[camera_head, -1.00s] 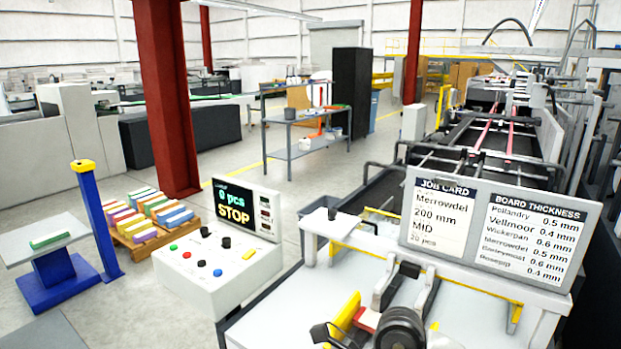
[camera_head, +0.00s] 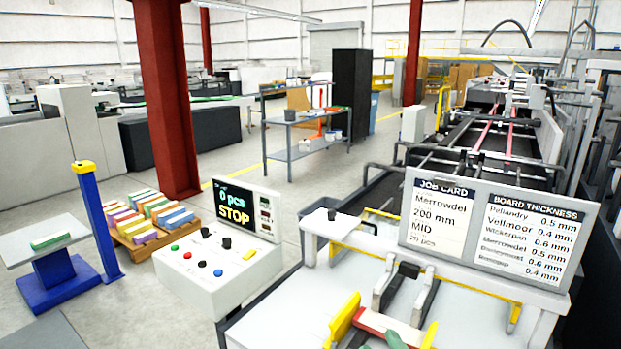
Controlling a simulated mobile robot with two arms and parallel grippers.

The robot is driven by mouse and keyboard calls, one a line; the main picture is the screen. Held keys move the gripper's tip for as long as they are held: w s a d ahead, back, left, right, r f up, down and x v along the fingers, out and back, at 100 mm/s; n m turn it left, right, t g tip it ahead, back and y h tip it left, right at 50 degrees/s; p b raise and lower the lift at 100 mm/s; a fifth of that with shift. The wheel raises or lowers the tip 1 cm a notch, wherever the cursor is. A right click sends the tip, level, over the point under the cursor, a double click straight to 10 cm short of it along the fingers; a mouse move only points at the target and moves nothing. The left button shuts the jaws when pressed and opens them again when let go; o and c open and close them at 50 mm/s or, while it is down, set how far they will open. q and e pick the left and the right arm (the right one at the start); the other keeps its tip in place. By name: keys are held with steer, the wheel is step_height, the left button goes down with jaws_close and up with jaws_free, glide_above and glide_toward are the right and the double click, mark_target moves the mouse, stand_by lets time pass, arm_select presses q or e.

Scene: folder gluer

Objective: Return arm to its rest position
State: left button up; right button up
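Neither of my grippers nor my arms shows in the head view. The bench (camera_head: 285,315) at the front is clear of them. On it are a yellow upright piece (camera_head: 343,320), a red bar (camera_head: 388,324) and a second yellow piece (camera_head: 431,335). A green item (camera_head: 396,341) lies by the red bar and is cut off by the bottom edge.
A white control box (camera_head: 215,275) with buttons and a display (camera_head: 245,209) reading "0 pcs STOP" stands left of the bench. A sign board (camera_head: 487,228) stands at the right. A pallet of coloured stacks (camera_head: 128,240) and a blue-based stand (camera_head: 60,285) are further left.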

steer(key=s+d+f+m+g+h, duration=0.35)
steer(key=d+f+m+h, duration=0.25)
steer(key=f, duration=0.3)
steer(key=s+d+f+m+g, duration=0.2)
steer(key=s+f+g, duration=0.5)
steer(key=s, duration=0.2)
steer(key=s+d+f+m+g, duration=0.2)
steer(key=s+f+g, duration=0.4)
steer(key=s, duration=0.3)
step_height(320, 180, down, 25)
steer(key=g, duration=0.1)
steer(key=s+d+f+g+b, duration=0.1)
steer(key=s+d+f, duration=0.1)
steer(key=s+f, duration=1.4)
steer(key=shift+s+d+f, duration=0.2)
steer(key=shift+d+f, duration=0.15)
steer(key=shift+f, duration=0.6)
steer(key=shift+g, duration=0.25)
